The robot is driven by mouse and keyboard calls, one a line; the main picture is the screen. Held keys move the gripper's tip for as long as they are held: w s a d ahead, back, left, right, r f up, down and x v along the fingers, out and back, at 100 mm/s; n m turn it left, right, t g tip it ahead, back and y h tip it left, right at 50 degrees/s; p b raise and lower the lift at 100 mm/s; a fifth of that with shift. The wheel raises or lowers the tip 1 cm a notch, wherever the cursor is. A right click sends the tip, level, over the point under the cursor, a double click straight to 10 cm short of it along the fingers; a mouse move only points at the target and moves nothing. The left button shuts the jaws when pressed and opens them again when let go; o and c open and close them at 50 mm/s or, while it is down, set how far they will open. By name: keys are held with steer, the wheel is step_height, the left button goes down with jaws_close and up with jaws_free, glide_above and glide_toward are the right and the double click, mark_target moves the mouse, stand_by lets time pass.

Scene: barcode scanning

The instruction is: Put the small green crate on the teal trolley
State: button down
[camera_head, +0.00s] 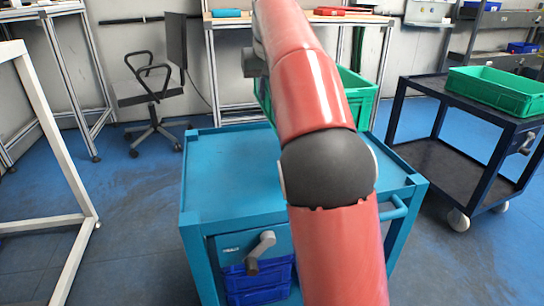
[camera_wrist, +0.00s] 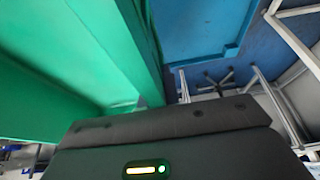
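A green crate (camera_head: 358,98) shows behind my arm in the head view, over the far right part of the teal trolley (camera_head: 230,180). My arm hides much of it. I cannot tell whether it rests on the trolley top or is held just above it. In the wrist view green crate walls (camera_wrist: 60,70) fill the left side, very close to my gripper (camera_wrist: 170,125). The bluish trolley top (camera_wrist: 200,25) shows to the right of the crate. My gripper's dark body is in the wrist view, but its fingertips are hidden, as is its grip on the crate.
Another green crate (camera_head: 498,88) stands on a dark trolley (camera_head: 440,165) at the right. A chair (camera_head: 150,95) and a workbench (camera_head: 235,22) are behind. A white frame (camera_head: 45,120) stands at the left. The near and left trolley top is bare.

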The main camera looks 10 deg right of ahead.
mark_target(271, 110)
step_height(271, 110, down, 14)
steer(key=b, duration=0.5)
steer(key=shift+f, duration=0.15)
steer(key=shift+f, duration=0.15)
steer(key=c, duration=1.6)
jaws_free()
steer(key=shift+c, duration=0.2)
steer(key=shift+s+r, duration=0.1)
steer(key=shift+r, duration=0.35)
steer(key=p+v, duration=0.3)
steer(key=v, duration=0.7)
steer(key=shift+s+r, duration=0.15)
steer(key=shift+r, duration=0.1)
steer(key=shift+s+r, duration=0.2)
steer(key=shift+r, duration=0.15)
